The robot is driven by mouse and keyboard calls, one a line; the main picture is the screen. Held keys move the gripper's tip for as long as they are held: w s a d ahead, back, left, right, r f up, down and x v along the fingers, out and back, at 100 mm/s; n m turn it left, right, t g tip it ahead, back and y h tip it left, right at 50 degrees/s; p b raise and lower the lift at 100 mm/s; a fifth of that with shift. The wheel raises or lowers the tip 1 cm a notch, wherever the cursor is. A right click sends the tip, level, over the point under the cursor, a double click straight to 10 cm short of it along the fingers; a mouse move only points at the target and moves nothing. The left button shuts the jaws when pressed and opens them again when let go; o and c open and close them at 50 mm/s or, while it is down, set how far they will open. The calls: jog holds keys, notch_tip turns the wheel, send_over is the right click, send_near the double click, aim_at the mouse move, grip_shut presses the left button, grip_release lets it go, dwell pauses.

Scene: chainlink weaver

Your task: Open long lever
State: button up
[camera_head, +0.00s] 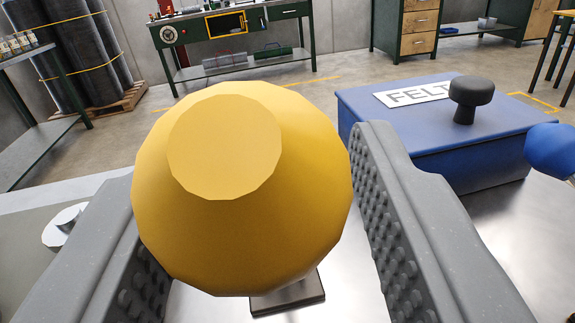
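A large faceted yellow knob (285,215) fills the middle of the view. It is probably a lever's handle end, but any shaft is hidden behind it. A dark block (288,296) shows just below the knob; I cannot tell whether they are joined. My gripper (247,157) is open, with one grey studded finger on each side of the yellow knob. The knob overlaps the left finger in the picture, and a narrow gap shows to the right finger. I cannot make out firm contact on either side.
A blue box (440,145) labelled FELT with a black knob (471,98) stands behind the right finger. A blue knob (556,150) is at the right edge. A pale round part (64,228) lies at left. Workbenches (235,40) stand far back across open floor.

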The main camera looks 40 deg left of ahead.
jog(key=shift+s+d+f, duration=0.15)
jog(key=shift+s+d, duration=0.1)
jog(key=shift+s, duration=0.35)
jog(key=b+v, duration=1)
jog(key=v, duration=0.2)
jog(key=shift+s+d, duration=0.2)
dwell(0.3)
